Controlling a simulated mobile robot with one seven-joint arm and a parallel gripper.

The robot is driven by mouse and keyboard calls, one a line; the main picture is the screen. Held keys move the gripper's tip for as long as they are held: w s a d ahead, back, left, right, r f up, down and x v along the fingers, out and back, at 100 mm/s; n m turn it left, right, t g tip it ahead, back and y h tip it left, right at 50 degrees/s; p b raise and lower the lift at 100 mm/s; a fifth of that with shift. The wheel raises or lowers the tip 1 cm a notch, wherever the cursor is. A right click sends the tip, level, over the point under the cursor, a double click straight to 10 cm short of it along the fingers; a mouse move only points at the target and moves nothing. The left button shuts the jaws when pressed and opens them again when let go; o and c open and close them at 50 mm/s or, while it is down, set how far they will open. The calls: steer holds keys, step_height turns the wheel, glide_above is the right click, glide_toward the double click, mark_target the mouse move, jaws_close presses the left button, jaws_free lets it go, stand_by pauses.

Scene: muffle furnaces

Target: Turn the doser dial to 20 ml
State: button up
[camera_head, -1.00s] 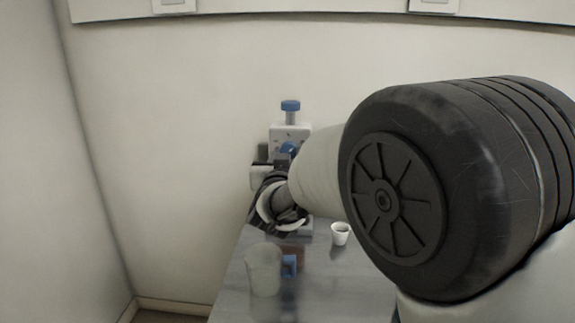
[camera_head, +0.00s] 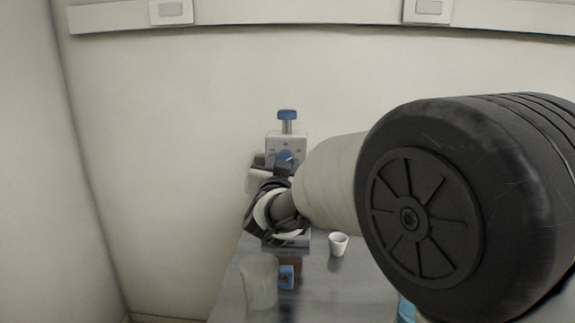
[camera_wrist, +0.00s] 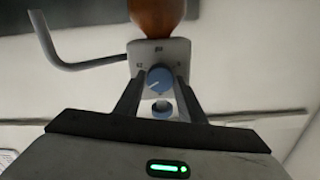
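The doser (camera_head: 287,141) is a white block with a blue plunger knob (camera_head: 287,114) on top and a blue dial (camera_head: 286,158) on its front. In the wrist view the doser appears upside down, with the dial (camera_wrist: 159,78) in the middle and a brown bottle (camera_wrist: 157,14) above it. A pale line on the dial points to the lower left in that view. The scale marks are too small to read. My gripper (camera_wrist: 159,82) has its two fingers apart, one on each side of the dial; contact is not visible. In the head view my arm hides the bottle.
A clear beaker (camera_head: 259,282) stands on the grey table (camera_head: 345,290) in front, beside a brown-and-blue item (camera_head: 287,277). A small white cup (camera_head: 338,244) stands right of my wrist. The wall (camera_head: 190,120) is close behind the doser.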

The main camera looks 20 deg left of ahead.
steer(key=o, duration=0.3)
steer(key=shift+o, duration=0.2)
steer(key=shift+s, duration=0.1)
steer(key=p+v, duration=0.2)
steer(key=v, duration=1.5)
